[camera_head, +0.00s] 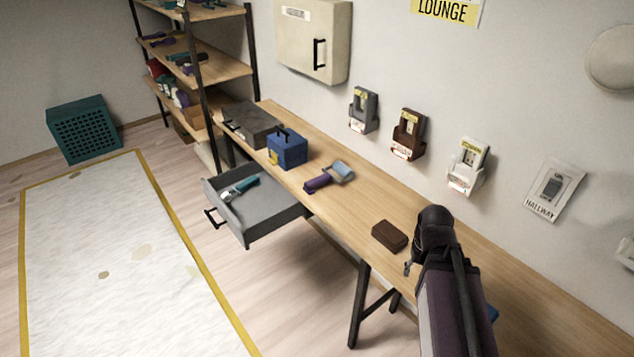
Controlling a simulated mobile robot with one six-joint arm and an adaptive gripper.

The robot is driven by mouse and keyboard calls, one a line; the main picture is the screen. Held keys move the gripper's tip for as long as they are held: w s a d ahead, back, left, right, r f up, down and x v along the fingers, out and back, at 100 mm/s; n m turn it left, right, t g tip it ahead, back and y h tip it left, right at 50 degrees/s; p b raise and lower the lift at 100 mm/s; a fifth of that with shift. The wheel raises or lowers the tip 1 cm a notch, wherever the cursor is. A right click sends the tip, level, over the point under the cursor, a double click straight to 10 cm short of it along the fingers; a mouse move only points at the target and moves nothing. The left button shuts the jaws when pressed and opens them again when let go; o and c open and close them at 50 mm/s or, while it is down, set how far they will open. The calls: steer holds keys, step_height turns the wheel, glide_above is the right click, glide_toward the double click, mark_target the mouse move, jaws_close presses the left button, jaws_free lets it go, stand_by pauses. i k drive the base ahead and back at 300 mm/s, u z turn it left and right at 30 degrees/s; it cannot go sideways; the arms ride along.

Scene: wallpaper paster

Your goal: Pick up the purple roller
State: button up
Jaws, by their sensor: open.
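The purple roller (318,183) lies on the wooden workbench (365,207), near its front edge. It has a purple handle, and a light blue cylinder lies at its right end; I cannot tell whether they are one piece. My arm reaches in from the lower right over the bench. Only a small tip of my gripper (408,268) shows below the dark wrist joint, at the bench's front edge. It is open and well to the right of the roller, apart from it. Most of the gripper is hidden behind my arm.
A brown block (389,236) lies on the bench between the roller and my arm. A blue box (287,149) and a dark grey case (250,124) stand left of the roller. An open grey drawer (268,219) holding a teal-handled tool juts out in front.

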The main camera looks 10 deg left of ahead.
mark_target(309, 185)
steer(key=i, duration=0.95)
steer(key=z, duration=0.05)
